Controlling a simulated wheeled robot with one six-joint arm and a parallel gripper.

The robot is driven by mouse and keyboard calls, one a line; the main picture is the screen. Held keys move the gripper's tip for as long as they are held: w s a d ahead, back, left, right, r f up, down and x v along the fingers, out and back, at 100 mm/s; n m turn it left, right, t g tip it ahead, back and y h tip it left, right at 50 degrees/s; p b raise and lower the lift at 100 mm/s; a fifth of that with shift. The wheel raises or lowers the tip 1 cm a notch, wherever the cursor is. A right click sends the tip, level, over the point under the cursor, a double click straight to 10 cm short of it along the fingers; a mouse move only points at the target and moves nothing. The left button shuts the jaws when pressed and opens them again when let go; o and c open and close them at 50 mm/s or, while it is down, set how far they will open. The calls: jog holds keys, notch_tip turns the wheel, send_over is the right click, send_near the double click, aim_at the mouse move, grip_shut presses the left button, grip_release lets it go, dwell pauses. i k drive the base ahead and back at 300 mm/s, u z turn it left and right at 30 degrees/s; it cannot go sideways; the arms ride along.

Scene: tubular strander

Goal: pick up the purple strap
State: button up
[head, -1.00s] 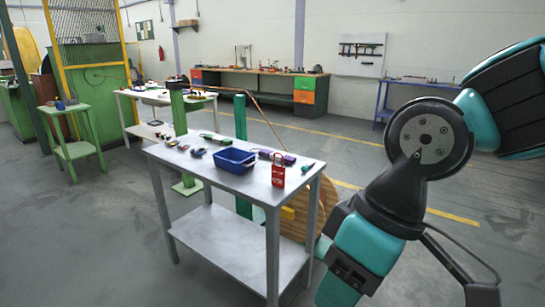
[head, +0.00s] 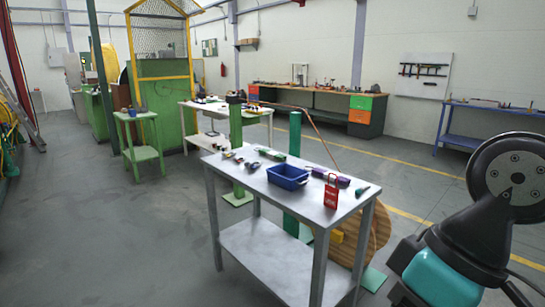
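A small purple item (head: 343,182), which looks like the strap, lies on the top of the grey metal table (head: 233,169) near its back right. It is partly hidden by a red padlock-shaped thing (head: 331,194) standing in front of it. The strap is too small here to show its full shape. Part of my arm shows at the right edge, apart from the table, but my gripper is not in view.
A blue bin (head: 288,176) stands left of the strap. A green tool (head: 270,154) and several small items lie farther left, and a teal-handled thing (head: 362,191) lies to the right. A wooden reel (head: 380,232) stands behind the table. Floor left of it is clear.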

aim_at(343, 181)
jog(key=u, duration=0.7)
jog(key=i, duration=1.2)
jog(key=u, duration=0.65)
jog(key=i, duration=1.05)
jog(key=z, duration=0.9)
jog(key=i, duration=0.9)
jog(key=z, duration=0.65)
